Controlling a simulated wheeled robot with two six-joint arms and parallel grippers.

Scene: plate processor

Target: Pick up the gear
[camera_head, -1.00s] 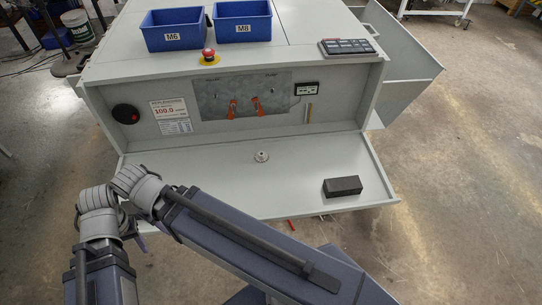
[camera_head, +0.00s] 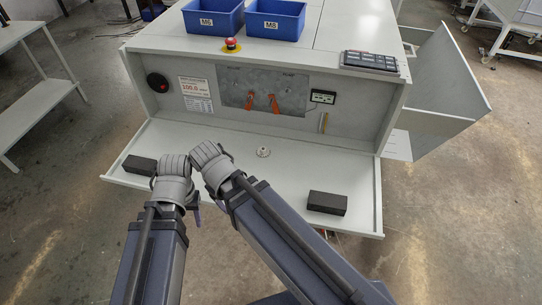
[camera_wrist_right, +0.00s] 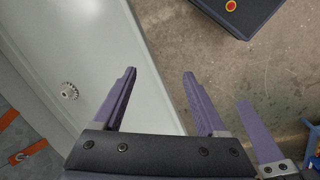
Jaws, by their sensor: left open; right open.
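The gear (camera_head: 263,152), a small round silver piece with a toothed edge, lies on the grey fold-down shelf (camera_head: 255,175). It shows at the left of the right wrist view (camera_wrist_right: 69,91). My right gripper (camera_wrist_right: 160,72) is open and empty, beside the gear across the shelf's front edge. One finger overlaps the shelf and the other appears over the floor. My left gripper (camera_head: 196,212) hangs at the shelf's front edge, left of the gear, mostly hidden by its wrist. One purple finger of it shows at the right of the right wrist view.
Dark blocks lie on the shelf at right (camera_head: 327,203) and left (camera_head: 139,165). Behind stands the machine's panel (camera_head: 265,88) with orange levers. Blue bins M6 (camera_head: 213,18) and M8 (camera_head: 275,20) sit on top. The shelf around the gear is clear.

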